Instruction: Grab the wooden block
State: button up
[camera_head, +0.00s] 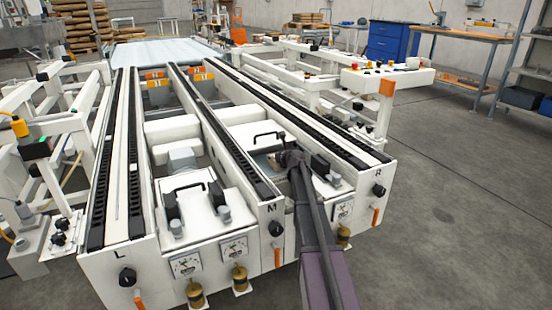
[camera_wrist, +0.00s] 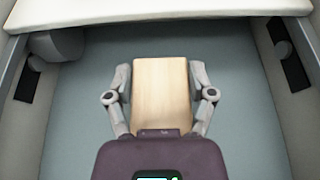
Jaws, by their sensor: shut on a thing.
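The wooden block (camera_wrist: 162,92) is pale, with straight grain, and shows in the middle of the wrist view. My gripper (camera_wrist: 162,80) is shut on it, with one grey finger against its left side and one against its right side. The block's near end is hidden behind the dark gripper body. In the head view my arm reaches into the right bay of the white machine, and my gripper (camera_head: 274,160) is at that bay's opening. The fingers and the block are too small and covered there to make out clearly.
A grey-blue floor (camera_wrist: 85,110) lies under the block, between side walls with dark plates. A white edge (camera_wrist: 150,10) crosses the top of the wrist view. In the head view, a black handle (camera_head: 268,136) stands close to my gripper, and black conveyor rails (camera_head: 235,145) flank the bay.

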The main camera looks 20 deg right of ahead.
jog(key=shift+r+p, duration=4.8)
jog(key=shift+r, duration=0.1)
jog(key=shift+r, duration=0.1)
